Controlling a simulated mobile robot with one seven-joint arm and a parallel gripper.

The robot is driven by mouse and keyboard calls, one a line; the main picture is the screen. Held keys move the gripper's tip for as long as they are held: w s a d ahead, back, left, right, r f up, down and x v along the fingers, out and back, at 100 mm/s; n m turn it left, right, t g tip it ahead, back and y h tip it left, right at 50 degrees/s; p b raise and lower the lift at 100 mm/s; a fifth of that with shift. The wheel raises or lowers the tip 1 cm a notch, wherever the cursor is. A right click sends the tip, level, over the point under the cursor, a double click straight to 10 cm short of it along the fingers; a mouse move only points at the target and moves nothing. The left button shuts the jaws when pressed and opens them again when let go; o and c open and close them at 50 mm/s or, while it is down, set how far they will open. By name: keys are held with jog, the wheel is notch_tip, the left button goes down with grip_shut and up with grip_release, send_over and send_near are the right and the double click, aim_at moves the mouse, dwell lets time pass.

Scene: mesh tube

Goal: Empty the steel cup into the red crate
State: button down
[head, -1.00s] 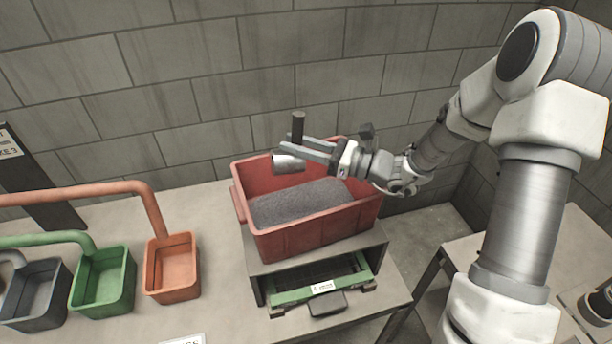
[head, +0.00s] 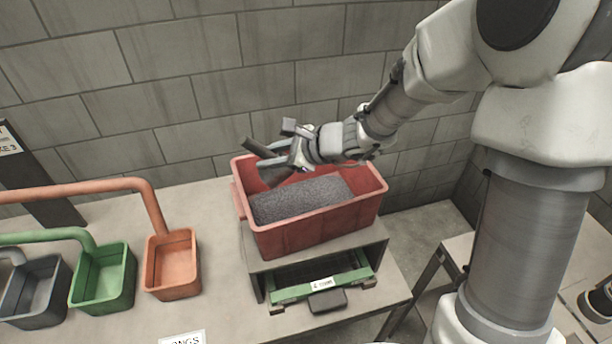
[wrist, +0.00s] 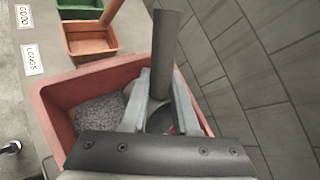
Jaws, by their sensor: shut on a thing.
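My gripper (head: 272,158) is shut on the steel cup (head: 272,174) and holds it over the left back part of the red crate (head: 318,236). The cup is tilted, and its dark handle (head: 254,147) leans up to the left. In the wrist view the handle (wrist: 167,42) rises between the fingers (wrist: 160,88), and part of the cup (wrist: 160,119) shows below. I cannot see inside the cup. Grey granules (head: 300,199) lie in the crate, which also shows in the wrist view (wrist: 62,118).
The crate stands on a grey stand with a green sieve drawer (head: 320,286) under it. Orange (head: 172,266), green (head: 103,279) and dark grey (head: 36,294) bins stand to the left, with pipes above them. A block wall (head: 200,90) rises close behind.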

jog(key=shift+s+a+f+n+h+b, duration=0.2)
jog(key=shift+a+f+n+h+b, duration=0.45)
jog(key=shift+h, duration=0.45)
jog(key=a+h+p, duration=0.1)
jog(key=p, duration=0.1)
jog(key=s+a+r+n+h+p, duration=0.1)
jog(key=a+h+p, duration=0.1)
jog(key=p, duration=0.1)
jog(key=a+t+h+p, duration=0.1)
jog(key=a+p, duration=0.1)
jog(key=shift+s+a+r+n, duration=0.1)
jog(key=shift+s+r+n, duration=0.15)
jog(key=shift+r, duration=0.15)
jog(key=a+h+p, duration=0.1)
jog(key=p, duration=0.3)
jog(key=shift+s+a+n+h, duration=0.15)
jog(key=shift+n+h, duration=0.15)
jog(key=shift+h, duration=0.1)
jog(key=shift+a+t, duration=0.1)
jog(key=shift+t, duration=0.2)
jog(key=shift+s+f, duration=0.1)
